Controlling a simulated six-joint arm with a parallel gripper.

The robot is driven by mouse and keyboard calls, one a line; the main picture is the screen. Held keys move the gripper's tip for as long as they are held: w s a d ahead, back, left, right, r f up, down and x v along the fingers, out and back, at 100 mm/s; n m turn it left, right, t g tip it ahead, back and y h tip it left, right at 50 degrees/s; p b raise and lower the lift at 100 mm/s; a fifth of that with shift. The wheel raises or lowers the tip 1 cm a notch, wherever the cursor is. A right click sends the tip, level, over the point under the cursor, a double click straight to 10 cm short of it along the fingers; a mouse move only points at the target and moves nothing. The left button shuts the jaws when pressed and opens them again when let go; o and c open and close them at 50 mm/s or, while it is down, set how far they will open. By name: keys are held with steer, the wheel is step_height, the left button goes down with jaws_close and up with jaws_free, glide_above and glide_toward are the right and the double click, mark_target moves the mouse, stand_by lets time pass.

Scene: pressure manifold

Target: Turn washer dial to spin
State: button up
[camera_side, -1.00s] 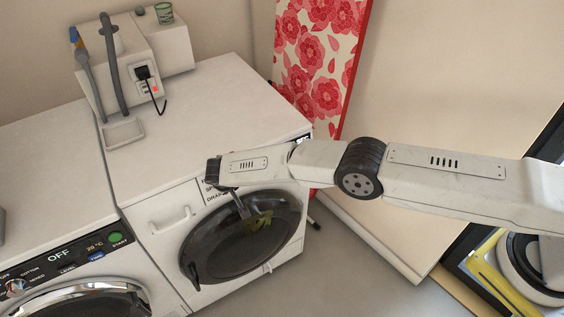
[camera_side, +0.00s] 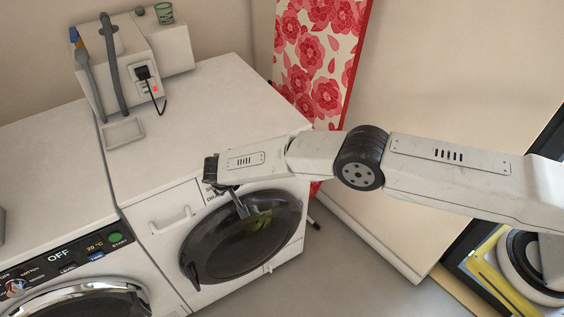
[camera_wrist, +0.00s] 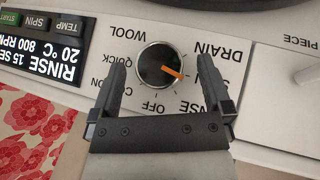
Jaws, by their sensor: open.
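The washer dial (camera_wrist: 158,65) is a round dark knob with a light rim and an orange pointer (camera_wrist: 172,71). In the wrist view the pointer is aimed right and slightly down, towards lettering partly hidden by the right finger. Upside-down labels around it include WOOL, QUICK, OFF and DRAIN. My gripper (camera_wrist: 163,66) is open, with one finger on each side of the dial; I cannot tell whether either touches it. In the side view my gripper (camera_side: 238,204) is at the right-hand washer's (camera_side: 205,110) front panel and the dial is hidden.
A display (camera_wrist: 45,57) reading RINSE, 20 °C and 800 RPM is left of the dial. The dark round door (camera_side: 235,250) is below my gripper. A second washer (camera_side: 50,165) stands at left. A red floral board (camera_side: 320,60) stands behind the right-hand washer.

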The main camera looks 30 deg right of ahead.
steer(key=v, duration=0.6)
stand_by(0.3)
stand_by(0.4)
steer(key=s+d+f+n+t+h, duration=0.15)
steer(key=d+n+t, duration=0.4)
steer(key=n, duration=1.35)
steer(key=s+a+n+t+y, duration=0.1)
steer(key=n, duration=0.4)
steer(key=s+a+f+n+t+y, duration=0.1)
steer(key=n+y, duration=0.1)
steer(key=n, duration=0.3)
steer(key=a+n+t+y, duration=0.1)
steer(key=n, duration=0.3)
steer(key=shift+s+a+f+n+y, duration=0.25)
steer(key=shift+s+a+f+n, duration=0.05)
steer(key=shift+s+n, duration=0.1)
steer(key=shift+w, duration=0.1)
